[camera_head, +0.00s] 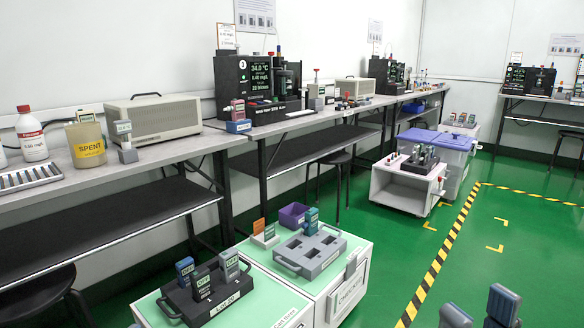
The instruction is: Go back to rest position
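My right gripper (479,308) shows at the bottom right edge, over the green floor. Only its two blue-grey fingertips are in view. They stand apart with floor between them, and I see nothing held there. The rest of that gripper and arm is below the frame. My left gripper is not in view. Small handheld testers stand in a black holder (228,304) on the near cart, to the left of my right gripper and well clear of it.
A long bench (160,160) with instruments runs along the left wall. A white cart (398,192) and a lidded tub (455,175) stand farther back. Striped tape (440,262) crosses open green floor (530,240).

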